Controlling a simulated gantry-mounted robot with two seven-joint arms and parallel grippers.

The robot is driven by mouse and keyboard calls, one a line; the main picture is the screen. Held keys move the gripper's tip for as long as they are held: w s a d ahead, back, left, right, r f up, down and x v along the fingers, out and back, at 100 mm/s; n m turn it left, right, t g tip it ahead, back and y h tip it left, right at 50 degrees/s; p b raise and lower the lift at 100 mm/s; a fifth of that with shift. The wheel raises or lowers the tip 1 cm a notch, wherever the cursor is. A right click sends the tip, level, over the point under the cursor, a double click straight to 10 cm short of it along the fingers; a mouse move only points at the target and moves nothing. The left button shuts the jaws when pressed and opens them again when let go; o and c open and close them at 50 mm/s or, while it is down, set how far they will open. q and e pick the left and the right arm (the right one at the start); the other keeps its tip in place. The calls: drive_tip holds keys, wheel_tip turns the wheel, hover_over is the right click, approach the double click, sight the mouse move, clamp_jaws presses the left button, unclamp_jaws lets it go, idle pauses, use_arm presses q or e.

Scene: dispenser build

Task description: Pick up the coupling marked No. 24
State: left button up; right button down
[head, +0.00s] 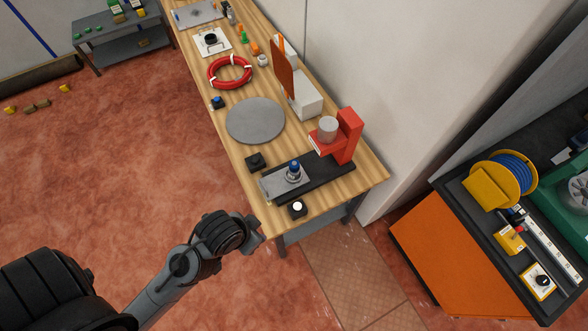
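I cannot make out a No. 24 marking on any part, so I cannot tell which thing is the coupling. A small silver part with a blue top (294,170) stands on a grey plate (272,187) near the front end of the wooden workbench (232,155). My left gripper (257,236) is beside the bench's near end, below that plate in the picture and apart from it. Its fingers are too small to show whether they are open, and I see nothing held in them. My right gripper is out of view.
A red press-like stand (347,136) with a grey cylinder (327,127) stands behind the plate. Push-buttons, a grey disc (256,121) and a red ring (230,72) lie along the bench. An orange cabinet (435,247) stands at right.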

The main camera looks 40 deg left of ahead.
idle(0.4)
use_arm(q)
drive_tip(key=o, duration=0.7)
drive_tip(key=shift+o, duration=0.2)
